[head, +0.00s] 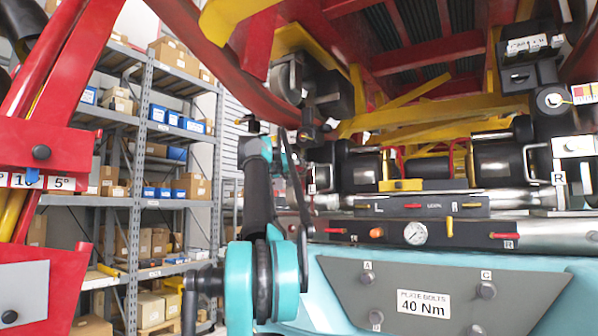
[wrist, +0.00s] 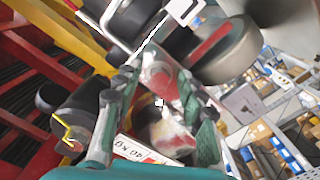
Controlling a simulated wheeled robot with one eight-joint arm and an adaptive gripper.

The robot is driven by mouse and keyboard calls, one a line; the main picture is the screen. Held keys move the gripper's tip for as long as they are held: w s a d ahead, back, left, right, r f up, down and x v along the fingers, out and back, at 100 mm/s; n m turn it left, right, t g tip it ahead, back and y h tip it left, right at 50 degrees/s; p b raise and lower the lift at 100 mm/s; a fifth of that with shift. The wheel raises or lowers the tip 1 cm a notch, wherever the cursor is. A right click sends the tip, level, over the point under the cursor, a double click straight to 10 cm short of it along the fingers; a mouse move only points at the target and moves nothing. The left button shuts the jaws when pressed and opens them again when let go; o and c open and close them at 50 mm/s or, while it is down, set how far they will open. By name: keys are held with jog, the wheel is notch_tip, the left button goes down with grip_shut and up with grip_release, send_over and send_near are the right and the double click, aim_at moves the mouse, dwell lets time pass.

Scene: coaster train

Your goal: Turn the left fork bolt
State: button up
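I cannot tell for sure which part is the left fork bolt. A small plate marked L (head: 311,188) stands left of the dark wheel units, and a plate marked R (head: 558,178) on their right. My gripper shows in the wrist view (wrist: 158,85) with its two teal fingers apart. Blurred red and whitish surfaces show between and behind the fingers, and I see nothing clearly gripped. In the head view my arm rises at the centre left, and its far end is partly lost against the dark machinery. Contact with a bolt cannot be seen.
A teal bench front carries a grey plate (head: 440,296) with several bolts and a 40 Nm label. A pressure gauge (head: 416,233) sits above it. A red frame with an angle scale (head: 40,181) stands at left. Shelves (head: 137,150) stand behind. Wheels (wrist: 225,50) crowd my gripper.

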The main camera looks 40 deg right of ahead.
jog(key=v, duration=1.2)
dwell(0.3)
jog(key=s+a+n, duration=0.1)
jog(key=a+n, duration=0.1)
jog(key=n, duration=1)
jog(key=s+a+n, duration=0.1)
jog(key=a+n, duration=0.2)
jog(key=n, duration=0.9)
jog(key=x, duration=1.7)
jog(key=shift+w+d, duration=0.1)
jog(key=shift+w, duration=0.1)
jog(key=shift+c, duration=0.6)
grip_shut()
